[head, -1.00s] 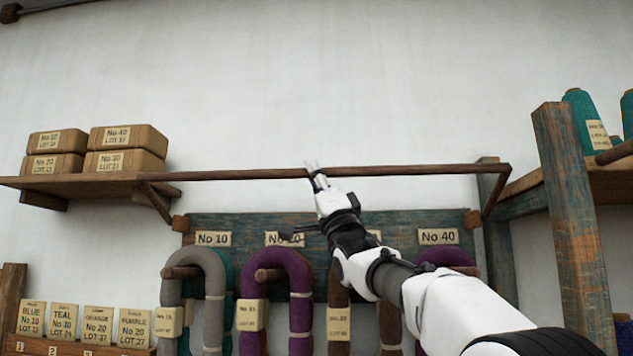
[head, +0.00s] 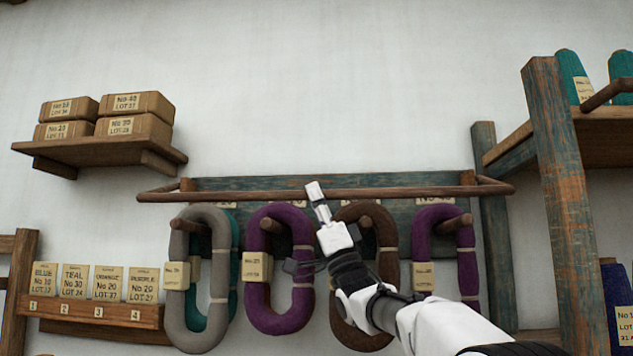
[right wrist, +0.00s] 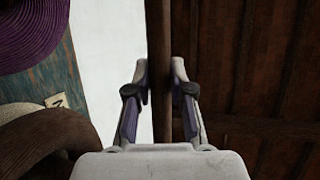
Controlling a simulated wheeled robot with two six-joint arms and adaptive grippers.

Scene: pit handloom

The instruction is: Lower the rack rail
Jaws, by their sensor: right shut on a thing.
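The rack rail (head: 410,192) is a thin brown wooden bar running level across the front of the blue-green rack board (head: 260,185). Its side arms reach back to wooden blocks at the board's ends. My right gripper (head: 315,190) is shut on the rail near its middle. In the right wrist view the rail (right wrist: 158,60) runs between the two fingers (right wrist: 158,90). Yarn hanks hang on pegs just below the rail: a grey one (head: 183,305), a purple one (head: 265,305), a brown one (head: 380,255) and another purple one (head: 466,265). My left gripper is not in view.
A shelf with cartons (head: 135,103) is at the upper left. A card tray (head: 110,312) stands at the lower left. A worn wooden post (head: 565,200) and a shelf with teal cones (head: 572,75) are on the right. The wall above the rail is bare.

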